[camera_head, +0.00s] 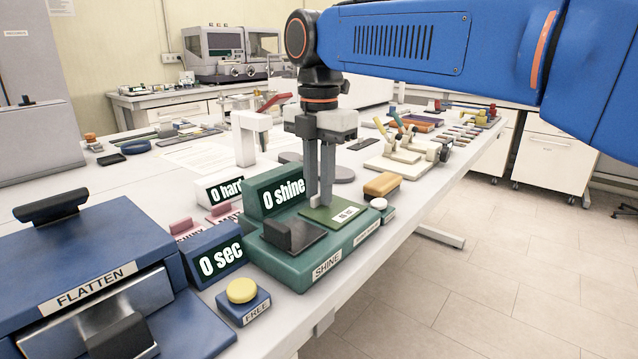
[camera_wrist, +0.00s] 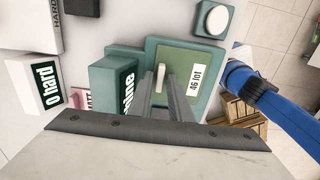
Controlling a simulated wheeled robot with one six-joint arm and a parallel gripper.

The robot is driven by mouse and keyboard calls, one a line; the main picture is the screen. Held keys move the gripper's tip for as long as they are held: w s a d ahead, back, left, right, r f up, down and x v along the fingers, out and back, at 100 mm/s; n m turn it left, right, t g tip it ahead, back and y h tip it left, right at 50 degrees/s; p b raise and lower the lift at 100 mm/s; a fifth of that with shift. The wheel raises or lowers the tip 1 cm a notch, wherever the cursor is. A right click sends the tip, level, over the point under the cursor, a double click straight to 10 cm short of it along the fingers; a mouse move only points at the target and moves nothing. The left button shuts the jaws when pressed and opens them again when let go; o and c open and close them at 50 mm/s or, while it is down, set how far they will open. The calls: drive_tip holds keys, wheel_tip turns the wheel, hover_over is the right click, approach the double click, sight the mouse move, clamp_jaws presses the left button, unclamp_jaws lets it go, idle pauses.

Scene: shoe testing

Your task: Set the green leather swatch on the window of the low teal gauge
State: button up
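The green leather swatch (camera_head: 348,220) is a flat square with a white label. It lies over the right part of the low teal gauge (camera_head: 300,265), the one marked SHINE, and covers the window there. The swatch also shows in the wrist view (camera_wrist: 187,55), lying square within the teal border. My gripper (camera_head: 319,203) points straight down over its left part. Its two grey fingers stand close together on either side of a small pale upright tab on the swatch and appear shut on it. The fingers hide the tab in the head view. The gauge's display reads "0 shine".
A dark block (camera_head: 293,235) stands on the gauge's left part. The blue flatten press (camera_head: 95,265), a "0 sec" display (camera_head: 215,255) and a yellow button (camera_head: 242,290) are to the left. A white button (camera_head: 378,203) and an orange-brown block (camera_head: 382,184) are to the right.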

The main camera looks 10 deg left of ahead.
drive_tip(key=shift+o, duration=0.7)
drive_tip(key=shift+r, duration=0.2)
wheel_tip(320, 180, up, 17)
